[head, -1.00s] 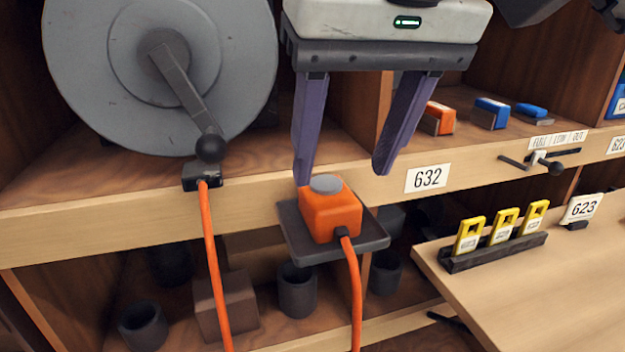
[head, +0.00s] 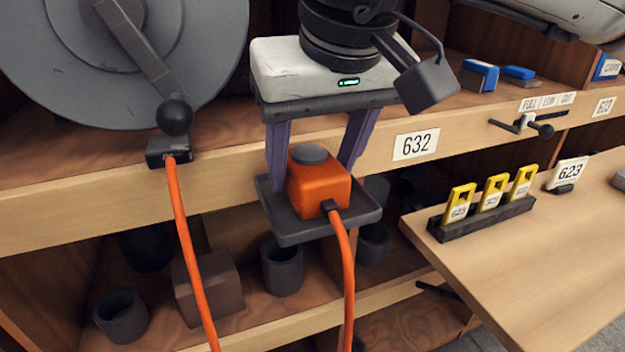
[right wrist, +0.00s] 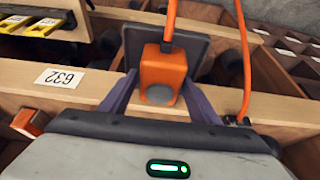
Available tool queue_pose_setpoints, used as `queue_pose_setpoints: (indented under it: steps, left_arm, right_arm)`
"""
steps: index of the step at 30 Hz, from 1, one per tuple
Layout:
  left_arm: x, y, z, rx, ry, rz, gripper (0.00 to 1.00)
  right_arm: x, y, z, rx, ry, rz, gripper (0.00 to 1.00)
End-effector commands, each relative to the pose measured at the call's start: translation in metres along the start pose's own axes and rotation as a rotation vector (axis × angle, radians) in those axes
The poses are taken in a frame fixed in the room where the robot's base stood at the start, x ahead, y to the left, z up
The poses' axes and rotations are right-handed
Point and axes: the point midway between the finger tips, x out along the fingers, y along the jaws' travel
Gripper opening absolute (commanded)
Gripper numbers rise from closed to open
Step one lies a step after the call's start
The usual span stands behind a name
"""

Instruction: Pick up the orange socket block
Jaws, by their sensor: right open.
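The orange socket block (head: 320,190), with a grey round cap on top and an orange cable from its front, sits on a small dark tray (head: 300,232) fixed at the shelf edge. My right gripper (head: 312,178) is open, its two purple fingers reaching down on either side of the block from behind. In the right wrist view the block (right wrist: 163,70) stands between the spread fingers (right wrist: 160,100), with a gap visible on each side. The lower fingertips are partly hidden by the block in the head view.
A grey reel (head: 120,60) with a crank stands at left, its orange cable (head: 190,260) hanging down. A shelf edge labelled 632 (head: 416,145) runs behind the tray. A wooden desk (head: 540,260) with yellow tags (head: 490,195) is at right. Dark cups (head: 282,268) stand below.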

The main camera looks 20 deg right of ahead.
Motion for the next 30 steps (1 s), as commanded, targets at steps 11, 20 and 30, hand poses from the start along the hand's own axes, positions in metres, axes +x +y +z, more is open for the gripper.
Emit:
queue_pose_setpoints:
  steps: [11, 20, 30]
  left_arm:
    - [0.0, -0.001, -0.002, 0.002, 0.004, 0.0, 0.44]
    - [0.0, -0.001, -0.002, 0.002, 0.005, 0.0, 0.44]
    - [-0.006, 0.0, -0.009, 0.004, 0.006, -0.001, 0.44]
  right_arm:
    - [0.005, 0.0, 0.0, -0.001, 0.0, -0.001, 0.43]
    - [0.004, 0.0, -0.001, 0.0, 0.002, -0.001, 0.15]
    - [-0.03, -0.001, -0.015, 0.001, 0.004, -0.004, 0.15]
